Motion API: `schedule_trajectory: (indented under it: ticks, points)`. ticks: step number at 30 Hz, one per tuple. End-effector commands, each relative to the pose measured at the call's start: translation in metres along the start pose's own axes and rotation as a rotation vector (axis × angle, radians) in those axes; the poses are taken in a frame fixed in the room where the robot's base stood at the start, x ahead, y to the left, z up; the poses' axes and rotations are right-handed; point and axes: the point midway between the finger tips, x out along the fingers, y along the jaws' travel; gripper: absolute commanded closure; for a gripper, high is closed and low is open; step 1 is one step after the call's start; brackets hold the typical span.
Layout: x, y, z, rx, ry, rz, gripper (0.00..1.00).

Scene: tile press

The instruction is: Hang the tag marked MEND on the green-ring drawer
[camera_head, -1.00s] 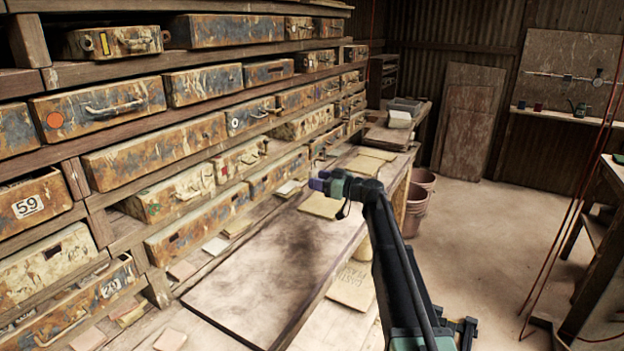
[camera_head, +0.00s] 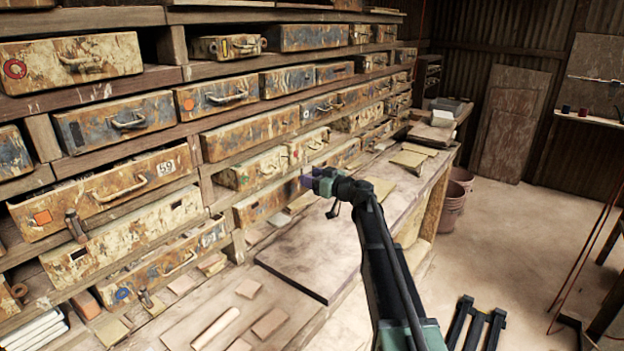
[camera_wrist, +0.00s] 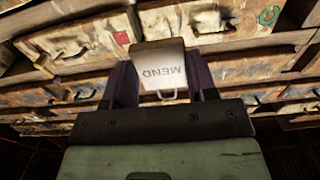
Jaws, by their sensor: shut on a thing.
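My gripper (camera_head: 308,182) is raised in front of the drawer wall, above the bench. In the wrist view the gripper (camera_wrist: 163,88) is shut on a pale tag (camera_wrist: 163,62), which sits between the two dark fingers. The word MEND reads upside down on it, and a small metal loop shows at its lower edge. The green-ring drawer (camera_wrist: 222,32) is at the upper right of the wrist view, its ring near the corner, apart from the tag. In the head view this worn cream drawer (camera_head: 262,168) lies left of my gripper; its ring is too small to read clearly there.
A drawer with a red mark (camera_wrist: 75,42) is at the upper left of the wrist view. In the head view, a drawer numbered 59 (camera_head: 110,188) juts out at left. Buckets (camera_head: 452,205) stand at right.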

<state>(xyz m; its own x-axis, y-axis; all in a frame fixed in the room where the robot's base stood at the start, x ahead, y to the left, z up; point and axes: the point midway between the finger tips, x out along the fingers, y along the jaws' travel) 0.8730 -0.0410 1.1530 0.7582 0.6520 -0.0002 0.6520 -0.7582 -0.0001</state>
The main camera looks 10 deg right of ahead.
Motion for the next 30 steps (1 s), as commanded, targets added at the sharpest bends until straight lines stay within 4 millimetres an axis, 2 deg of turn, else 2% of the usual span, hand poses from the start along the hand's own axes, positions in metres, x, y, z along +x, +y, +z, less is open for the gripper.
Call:
schedule_trajectory:
  ticks: [30]
  points:
    - [0.076, 0.000, 0.011, 0.000, 0.000, -0.002, 0.57]
